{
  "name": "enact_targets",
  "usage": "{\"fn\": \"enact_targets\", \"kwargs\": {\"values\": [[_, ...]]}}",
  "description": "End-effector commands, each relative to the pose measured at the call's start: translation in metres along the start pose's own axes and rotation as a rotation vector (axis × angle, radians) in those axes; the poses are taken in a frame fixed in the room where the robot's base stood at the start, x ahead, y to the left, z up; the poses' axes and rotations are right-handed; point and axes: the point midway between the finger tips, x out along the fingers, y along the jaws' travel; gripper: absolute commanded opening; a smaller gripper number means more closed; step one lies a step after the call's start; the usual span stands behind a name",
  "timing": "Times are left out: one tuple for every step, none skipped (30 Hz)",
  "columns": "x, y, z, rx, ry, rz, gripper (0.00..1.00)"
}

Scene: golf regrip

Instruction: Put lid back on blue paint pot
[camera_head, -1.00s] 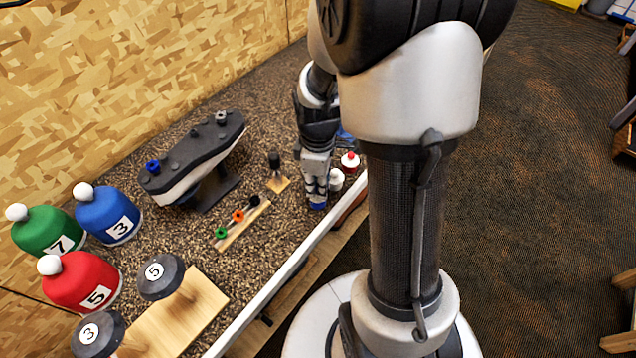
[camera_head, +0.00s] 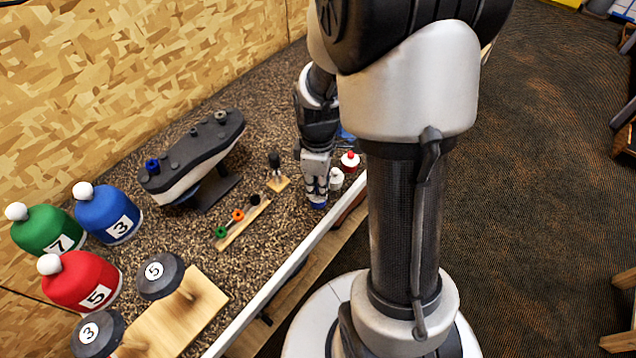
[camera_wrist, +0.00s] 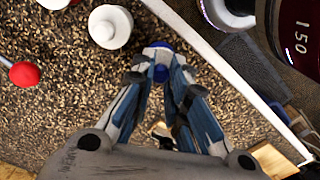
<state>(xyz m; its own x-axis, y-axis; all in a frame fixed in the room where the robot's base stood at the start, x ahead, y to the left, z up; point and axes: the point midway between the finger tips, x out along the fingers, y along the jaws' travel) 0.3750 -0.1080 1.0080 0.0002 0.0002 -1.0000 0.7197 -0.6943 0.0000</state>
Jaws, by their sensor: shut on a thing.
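My gripper (camera_head: 318,198) is low over the front part of the speckled bench. In the wrist view my gripper (camera_wrist: 160,82) is shut on the knob of a blue lid (camera_wrist: 160,72). The fingers and lid hide most of what is below, so I cannot tell whether the lid is seated on the blue pot.
A white pot (camera_head: 336,179) stands close behind my gripper, and a red-topped pot (camera_head: 350,161) is beyond it. A peg strip (camera_head: 238,216) with coloured rings and a small stand (camera_head: 277,183) lie to the left. The bench's white front edge (camera_head: 300,252) is close on the right.

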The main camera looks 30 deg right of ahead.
Motion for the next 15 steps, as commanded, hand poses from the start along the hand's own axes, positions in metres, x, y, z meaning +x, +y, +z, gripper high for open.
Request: {"fn": "enact_targets", "kwargs": {"values": [[0.0000, 0.0000, 0.0000, 0.000, 0.000, 0.000, 0.05], [0.0000, 0.0000, 0.0000, 0.000, 0.000, 0.000, 0.05], [0.0000, 0.0000, 0.0000, 0.000, 0.000, 0.000, 0.17], [0.0000, 0.0000, 0.0000, 0.000, 0.000, 0.000, 0.19], [0.0000, 0.0000, 0.0000, 0.000, 0.000, 0.000, 0.21], [0.0000, 0.0000, 0.0000, 0.000, 0.000, 0.000, 0.24], [0.0000, 0.0000, 0.0000, 0.000, 0.000, 0.000, 0.26], [0.0000, 0.0000, 0.0000, 0.000, 0.000, 0.000, 0.28], [0.0000, 0.0000, 0.0000, 0.000, 0.000, 0.000, 0.30], [0.0000, 0.0000, 0.0000, 0.000, 0.000, 0.000, 0.33], [0.0000, 0.0000, 0.0000, 0.000, 0.000, 0.000, 0.34], [0.0000, 0.0000, 0.0000, 0.000, 0.000, 0.000, 0.37], [0.0000, 0.0000, 0.0000, 0.000, 0.000, 0.000, 0.38], [0.0000, 0.0000, 0.0000, 0.000, 0.000, 0.000, 0.38], [0.0000, 0.0000, 0.0000, 0.000, 0.000, 0.000, 0.38]]}}
